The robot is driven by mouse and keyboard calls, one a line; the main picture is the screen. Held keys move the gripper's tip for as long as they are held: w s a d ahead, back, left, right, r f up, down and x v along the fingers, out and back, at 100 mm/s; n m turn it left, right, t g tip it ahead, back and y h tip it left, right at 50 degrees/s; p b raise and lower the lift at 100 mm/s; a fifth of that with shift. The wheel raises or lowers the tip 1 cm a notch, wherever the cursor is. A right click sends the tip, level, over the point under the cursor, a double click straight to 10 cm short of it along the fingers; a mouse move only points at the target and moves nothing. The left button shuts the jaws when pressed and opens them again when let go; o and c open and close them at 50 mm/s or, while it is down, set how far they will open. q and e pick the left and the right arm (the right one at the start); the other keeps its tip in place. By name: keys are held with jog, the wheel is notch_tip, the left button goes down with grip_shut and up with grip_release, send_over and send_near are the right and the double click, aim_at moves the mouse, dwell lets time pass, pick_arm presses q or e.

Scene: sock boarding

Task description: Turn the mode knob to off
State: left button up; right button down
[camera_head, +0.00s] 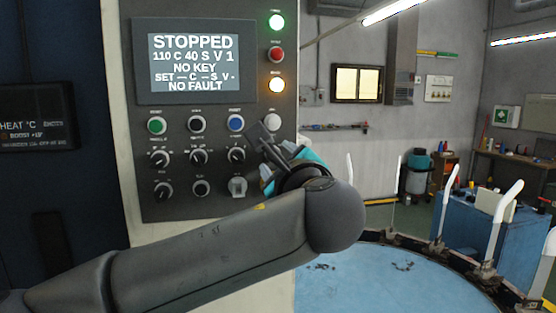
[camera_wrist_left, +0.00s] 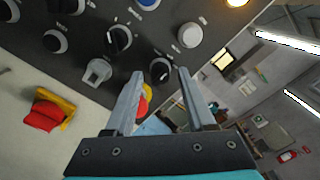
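The grey control panel (camera_head: 180,120) shows several black knobs, among them one in the upper knob row (camera_head: 236,155). Their labels are too small to read, so I cannot tell which is the mode knob. My left gripper (camera_head: 264,146) is at the panel's right edge, covering the right end of that row. In the left wrist view, the open fingers of my left gripper (camera_wrist_left: 160,74) point at the panel. A black knob (camera_wrist_left: 160,70) shows between the fingertips; contact cannot be told. Another black knob (camera_wrist_left: 118,40) lies left of them. My right gripper is out of view.
The panel's screen (camera_head: 193,62) reads STOPPED, NO KEY, NO FAULT. A key switch (camera_wrist_left: 96,72) and a white button (camera_wrist_left: 190,35) lie near the fingers. A red and yellow part (camera_wrist_left: 48,110) sits below the panel. A blue round table (camera_head: 385,280) stands at right.

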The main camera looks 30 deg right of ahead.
pick_arm(q)
jog(key=shift+s, duration=0.1)
jog(key=v, duration=1.5)
dwell(0.7)
